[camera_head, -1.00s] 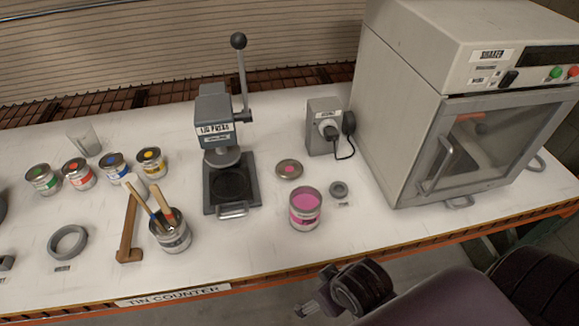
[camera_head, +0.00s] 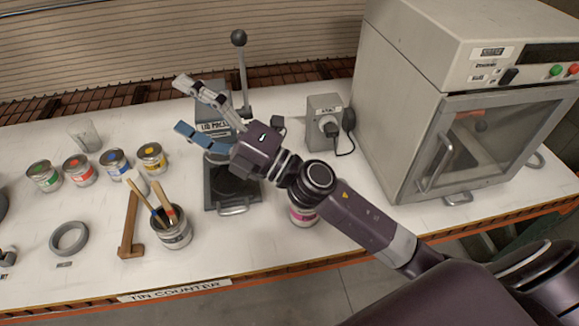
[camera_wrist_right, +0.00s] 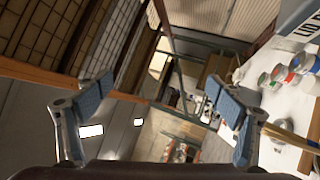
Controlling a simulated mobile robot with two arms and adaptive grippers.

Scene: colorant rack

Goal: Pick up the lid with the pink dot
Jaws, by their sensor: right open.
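The lid with the pink dot is hidden in the head view behind my right arm, which crosses over the counter there. My right gripper (camera_head: 183,107) is open and empty, raised in front of the lid press with its fingers pointing left. The right wrist view shows its two blue-padded fingers (camera_wrist_right: 158,95) spread apart with nothing between them. The pink tin (camera_head: 303,216) stands on the counter, mostly covered by my right arm. My left gripper is not seen.
The lid press (camera_head: 232,202) stands behind my gripper. The shaker cabinet (camera_head: 400,110) stands right.

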